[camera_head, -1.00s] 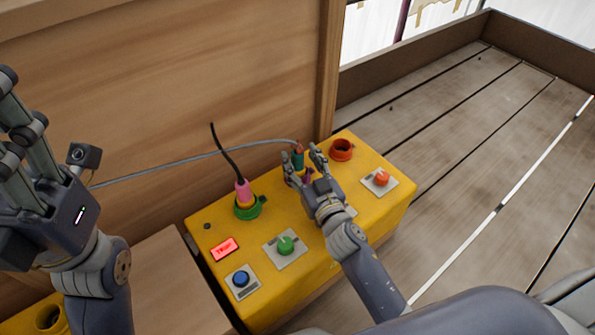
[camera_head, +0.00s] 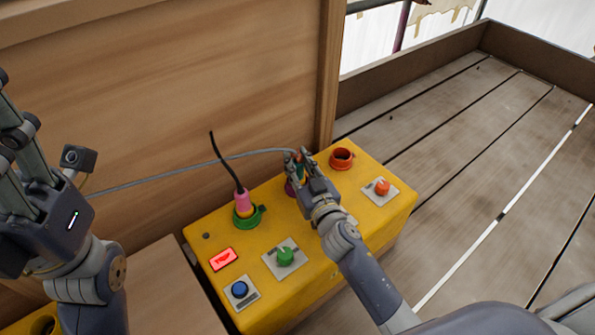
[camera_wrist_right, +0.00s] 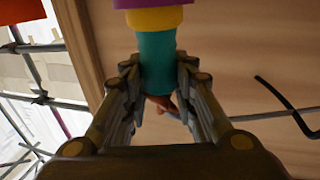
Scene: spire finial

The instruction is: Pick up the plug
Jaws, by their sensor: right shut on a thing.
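The teal plug (camera_head: 301,172) is upright at the back of the yellow box (camera_head: 325,262), with a grey cable leaving its top. My right gripper (camera_head: 299,160) is around it from the front and partly hides it. In the right wrist view the two fingers are closed on both sides of the teal plug body (camera_wrist_right: 157,58). There its yellow ring (camera_wrist_right: 155,18) meets a purple socket (camera_wrist_right: 148,3), so the plug still appears seated. My left gripper (camera_head: 20,140) is at the left edge, away from the box, its fingertips partly cut off.
A pink plug (camera_head: 242,203) with a black cable stands in a green socket left of the teal one. A red socket (camera_head: 341,158) is empty on the right. Green (camera_head: 285,256), blue (camera_head: 239,289) and red (camera_head: 382,187) controls sit on the box. A wooden wall rises behind.

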